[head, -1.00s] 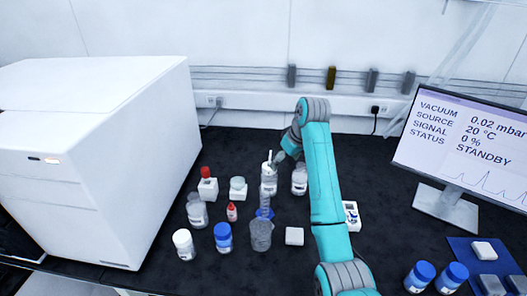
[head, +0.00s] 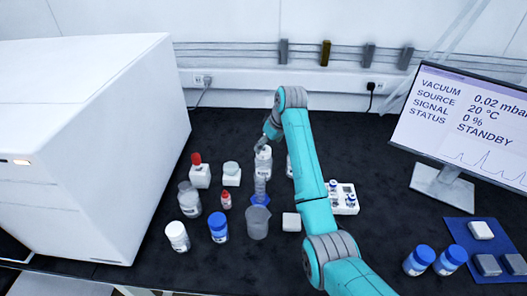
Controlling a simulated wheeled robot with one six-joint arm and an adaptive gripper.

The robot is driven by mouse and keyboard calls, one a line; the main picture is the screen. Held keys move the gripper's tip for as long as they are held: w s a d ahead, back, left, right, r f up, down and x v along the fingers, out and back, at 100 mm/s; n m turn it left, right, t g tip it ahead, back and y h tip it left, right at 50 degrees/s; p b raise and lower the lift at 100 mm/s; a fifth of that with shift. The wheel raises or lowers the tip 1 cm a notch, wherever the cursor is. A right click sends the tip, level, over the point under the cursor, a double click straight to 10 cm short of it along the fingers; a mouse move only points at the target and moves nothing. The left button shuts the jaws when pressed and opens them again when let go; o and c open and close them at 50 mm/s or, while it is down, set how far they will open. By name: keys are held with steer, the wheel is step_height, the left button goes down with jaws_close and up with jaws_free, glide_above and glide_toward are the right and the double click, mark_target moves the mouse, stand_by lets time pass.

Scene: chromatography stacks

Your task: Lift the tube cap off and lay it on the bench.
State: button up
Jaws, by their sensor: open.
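A red cap (head: 197,158) sits on top of a tube standing in a small white block (head: 200,179), left of the middle of the bench. My gripper (head: 262,146) is at the end of the teal arm, to the right of the red cap and apart from it. It is small in the picture, just above or behind a white-labelled bottle (head: 263,162); whether it touches the bottle cannot be told. Its jaws are open and I see nothing held in them. The dark bench (head: 140,235) bears these things.
Next to the red-capped tube are a block with a pale green top (head: 231,170), a small red bottle (head: 226,200) and a clear jar (head: 189,201). A measuring cylinder (head: 260,186) and beaker (head: 257,223) stand nearby. A large white instrument (head: 85,150) borders the left.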

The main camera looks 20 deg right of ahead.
mark_target(264, 150)
steer(key=x, duration=0.4)
steer(key=shift+a, duration=0.1)
steer(key=shift+s, duration=0.1)
steer(key=c, duration=1.3)
steer(key=shift+r, duration=7.05)
